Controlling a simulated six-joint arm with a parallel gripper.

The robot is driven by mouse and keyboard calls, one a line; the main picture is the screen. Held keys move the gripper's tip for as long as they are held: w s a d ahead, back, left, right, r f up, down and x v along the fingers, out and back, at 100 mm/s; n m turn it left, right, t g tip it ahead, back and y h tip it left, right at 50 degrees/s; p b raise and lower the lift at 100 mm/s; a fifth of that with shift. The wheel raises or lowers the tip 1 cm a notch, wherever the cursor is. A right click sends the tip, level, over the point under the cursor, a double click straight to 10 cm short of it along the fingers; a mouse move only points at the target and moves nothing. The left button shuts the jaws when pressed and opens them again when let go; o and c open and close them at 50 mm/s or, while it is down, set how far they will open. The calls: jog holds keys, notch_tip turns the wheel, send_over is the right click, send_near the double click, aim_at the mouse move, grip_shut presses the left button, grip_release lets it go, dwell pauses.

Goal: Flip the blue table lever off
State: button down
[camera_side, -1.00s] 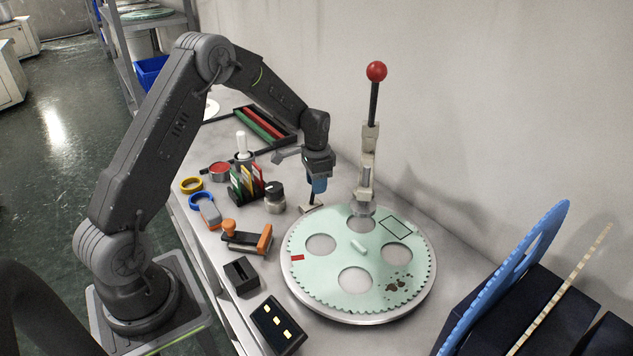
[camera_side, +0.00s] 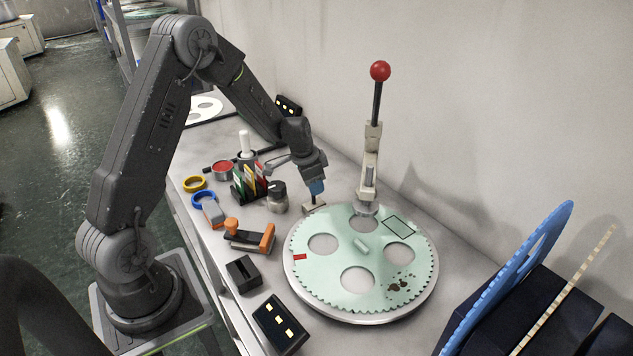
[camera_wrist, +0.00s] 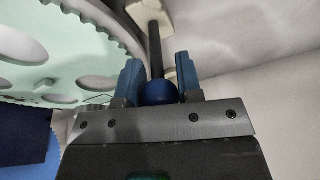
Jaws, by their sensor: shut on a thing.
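The blue table lever shows best in the wrist view: a blue ball knob (camera_wrist: 159,93) on a dark rod that runs to a pale base block. My gripper (camera_wrist: 158,75) has its blue fingers on both sides of the knob and is shut on it. In the side view my gripper (camera_side: 316,187) points down over the small beige lever base (camera_side: 314,208), at the back-left edge of the round plate. There the knob is hidden by the fingers, and only a short dark piece of rod shows, nearly upright.
The toothed mint-green plate (camera_side: 327,270) lies to the right of the lever. A tall press handle with a red ball (camera_side: 380,71) stands just behind it. A dark-topped knob (camera_side: 277,190), colored cards (camera_side: 250,183) and an orange-handled tool (camera_side: 250,237) are to the left.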

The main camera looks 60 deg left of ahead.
dwell(0.3)
jog(key=c, duration=0.8)
grip_release()
jog(key=shift+s, duration=0.1)
jog(key=shift+r, duration=0.15)
jog(key=v, duration=1.3)
jog(key=shift+s+r, duration=0.15)
jog(key=shift+r, duration=0.1)
